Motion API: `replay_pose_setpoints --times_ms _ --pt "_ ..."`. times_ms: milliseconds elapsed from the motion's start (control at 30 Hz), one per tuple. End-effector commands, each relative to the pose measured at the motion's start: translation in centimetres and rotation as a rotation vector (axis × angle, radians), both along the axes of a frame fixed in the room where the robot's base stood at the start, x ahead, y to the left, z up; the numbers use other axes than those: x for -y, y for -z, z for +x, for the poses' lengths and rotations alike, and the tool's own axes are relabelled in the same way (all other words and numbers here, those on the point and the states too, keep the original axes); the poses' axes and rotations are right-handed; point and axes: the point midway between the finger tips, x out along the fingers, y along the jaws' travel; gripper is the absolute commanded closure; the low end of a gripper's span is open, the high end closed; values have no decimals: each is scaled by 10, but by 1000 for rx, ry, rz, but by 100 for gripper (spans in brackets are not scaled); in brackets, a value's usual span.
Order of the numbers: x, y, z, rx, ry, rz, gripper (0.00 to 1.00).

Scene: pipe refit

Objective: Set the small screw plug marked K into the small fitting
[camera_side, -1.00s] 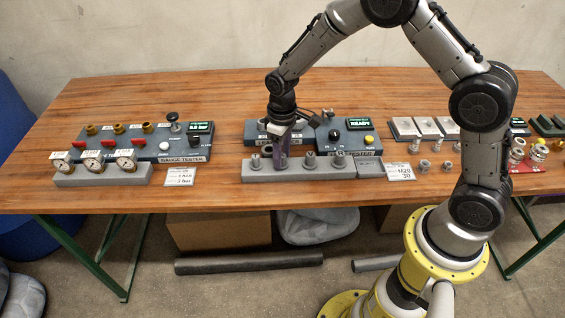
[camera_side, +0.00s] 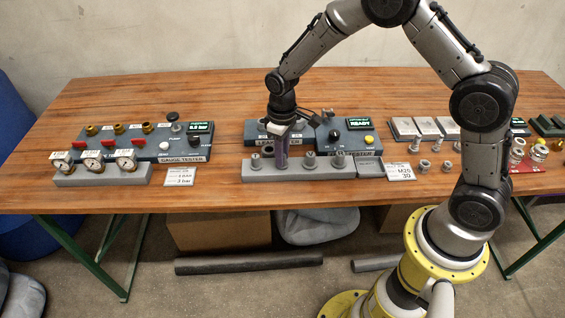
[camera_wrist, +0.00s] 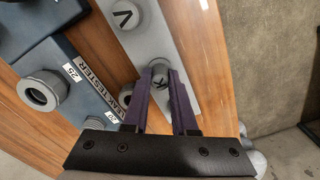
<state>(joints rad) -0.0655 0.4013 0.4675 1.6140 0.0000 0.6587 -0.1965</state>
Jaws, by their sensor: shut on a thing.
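The small screw plug marked K (camera_wrist: 160,80) is between the purple fingers of my gripper (camera_wrist: 166,75) in the wrist view, its marked top facing the camera. My gripper (camera_side: 282,162) is shut on it, at the grey plug rack (camera_side: 328,175) in the side view, where the fingers hide the plug. I cannot tell whether the plug is clear of its seat. Two fittings show on the leak tester in the wrist view: a bigger one (camera_wrist: 42,91) and a partly hidden smaller one (camera_wrist: 125,96) near my left finger.
Another marked plug (camera_wrist: 125,17) stands in the rack, with several grey plugs (camera_side: 310,160) on it in the side view. The leak tester (camera_side: 350,137) stands right behind the rack. The gauge tester (camera_side: 180,150) is to the left, with bare table between.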

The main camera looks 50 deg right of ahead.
Motion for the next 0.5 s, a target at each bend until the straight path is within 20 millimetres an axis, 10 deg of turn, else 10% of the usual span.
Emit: replay_pose_setpoints --times_ms 500 --pt "0 -11 1 2 0 1 100"
